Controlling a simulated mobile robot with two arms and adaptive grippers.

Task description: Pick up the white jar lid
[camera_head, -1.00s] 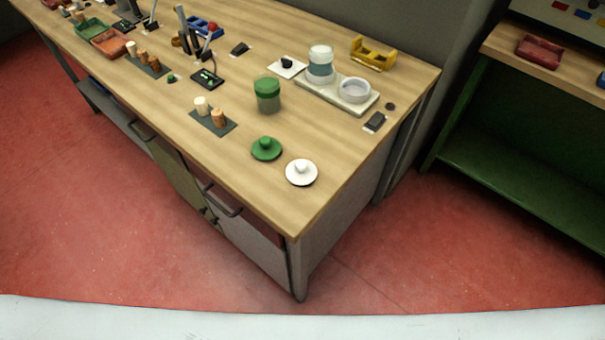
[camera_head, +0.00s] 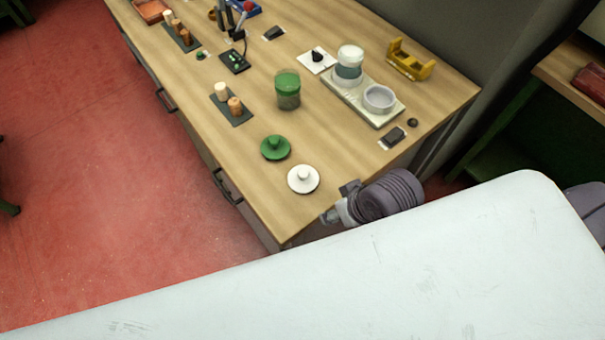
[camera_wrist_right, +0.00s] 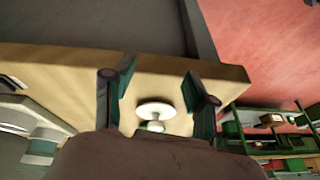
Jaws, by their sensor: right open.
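The white jar lid (camera_head: 303,179) is a round disc with a knob on top, lying on the table near its front corner. In the right wrist view the white lid (camera_wrist_right: 155,110) shows between and beyond the fingers. My right gripper (camera_head: 333,214) is just to the right of the lid in the head view, at the table's edge, apart from it. In the wrist view the right gripper (camera_wrist_right: 160,90) has its two fingers spread wide with nothing between them. My left gripper is not in view.
A green lid (camera_head: 275,147) lies just behind and left of the white one. The table (camera_head: 262,195) is clear in front of the lids.

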